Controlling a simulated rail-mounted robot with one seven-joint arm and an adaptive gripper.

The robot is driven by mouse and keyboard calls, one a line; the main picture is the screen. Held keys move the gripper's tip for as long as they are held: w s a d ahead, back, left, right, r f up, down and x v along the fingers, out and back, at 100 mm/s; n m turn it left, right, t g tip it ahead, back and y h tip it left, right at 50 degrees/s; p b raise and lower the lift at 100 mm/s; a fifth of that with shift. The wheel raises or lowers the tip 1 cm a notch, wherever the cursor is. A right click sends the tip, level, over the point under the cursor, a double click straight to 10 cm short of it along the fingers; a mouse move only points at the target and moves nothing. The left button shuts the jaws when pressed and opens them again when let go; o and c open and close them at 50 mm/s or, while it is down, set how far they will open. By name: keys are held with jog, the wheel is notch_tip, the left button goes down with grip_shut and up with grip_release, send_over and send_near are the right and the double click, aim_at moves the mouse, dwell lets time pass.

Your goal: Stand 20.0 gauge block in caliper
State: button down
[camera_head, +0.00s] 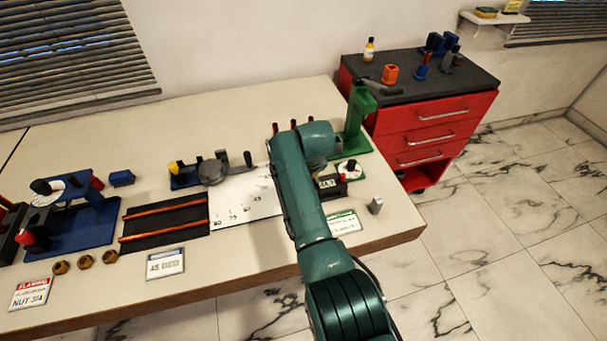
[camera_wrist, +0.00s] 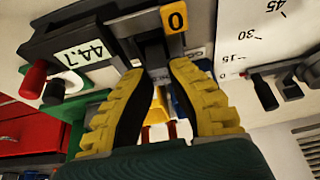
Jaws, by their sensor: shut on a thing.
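The caliper (camera_head: 328,183) stands near the right end of the bench, partly behind my arm. In the wrist view the caliper (camera_wrist: 85,42) has a display reading 44.7 and a yellow tab marked 0 (camera_wrist: 175,18). My gripper (camera_wrist: 155,62) has yellow fingers with dark pads; the fingertips close around a dark grey upright part of the caliper, beside the yellow tab. The arm hides the gripper in the head view. A small grey block (camera_head: 375,205), likely the gauge block, stands upright on the bench near the right front edge, apart from my gripper. Its marking is too small to read.
A white scale sheet (camera_head: 238,197) lies left of my arm. A green stand (camera_head: 356,120) rises behind the caliper, and a green-lettered card (camera_head: 343,223) lies in front. The red cabinet (camera_head: 428,120) adjoins the bench. Bench space around the grey block is mostly clear.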

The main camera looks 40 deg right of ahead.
jog(key=c, duration=1.2)
grip_release()
jog(key=shift+f, duration=0.15)
